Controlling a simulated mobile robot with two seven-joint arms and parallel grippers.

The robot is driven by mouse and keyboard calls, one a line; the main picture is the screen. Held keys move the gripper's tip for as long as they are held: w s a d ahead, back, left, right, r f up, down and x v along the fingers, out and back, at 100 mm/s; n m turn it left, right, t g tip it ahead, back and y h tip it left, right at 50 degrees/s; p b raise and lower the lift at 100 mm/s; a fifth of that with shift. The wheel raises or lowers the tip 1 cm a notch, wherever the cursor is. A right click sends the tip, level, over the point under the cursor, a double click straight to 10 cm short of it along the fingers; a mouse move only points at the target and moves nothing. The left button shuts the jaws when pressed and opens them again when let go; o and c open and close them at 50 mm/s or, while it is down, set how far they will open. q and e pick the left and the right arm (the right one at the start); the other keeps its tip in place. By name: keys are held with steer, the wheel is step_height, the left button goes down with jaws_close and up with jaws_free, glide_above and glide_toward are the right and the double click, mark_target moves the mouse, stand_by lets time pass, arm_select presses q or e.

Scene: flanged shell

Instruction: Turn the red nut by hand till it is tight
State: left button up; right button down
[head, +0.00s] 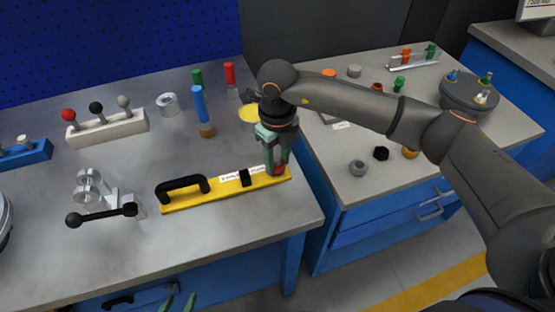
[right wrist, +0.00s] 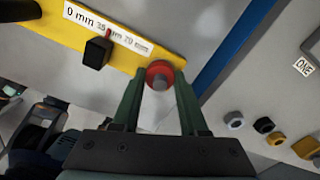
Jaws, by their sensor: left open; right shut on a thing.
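The red nut (head: 279,170) sits at the right end of a yellow bar (head: 215,190) near the table's front right corner. In the right wrist view the red nut (right wrist: 152,70) is around a grey stud (right wrist: 160,84). My right gripper (head: 277,168) points down over it, with a green finger on either side, shut on the nut; the fingers partly hide it in the head view. My left gripper (head: 178,302) shows only as two green fingertips, apart and empty, at the bottom edge of the head view.
The bar has a black handle (head: 183,186), a black block (head: 245,178) and a millimetre label. A black-ended lever (head: 102,214) stands left of it. Blue (head: 202,107), green and red-topped cylinders stand behind. A gap separates the second bench (head: 340,195) on the right, which holds loose nuts.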

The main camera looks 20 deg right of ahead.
mark_target(277, 164)
steer(key=m, duration=0.5)
steer(key=shift+r+m, duration=0.1)
steer(key=shift+m, duration=0.2)
stand_by(1.2)
steer(key=shift+c, duration=2.2)
jaws_free()
step_height(277, 164, up, 12)
steer(key=shift+r, duration=0.2)
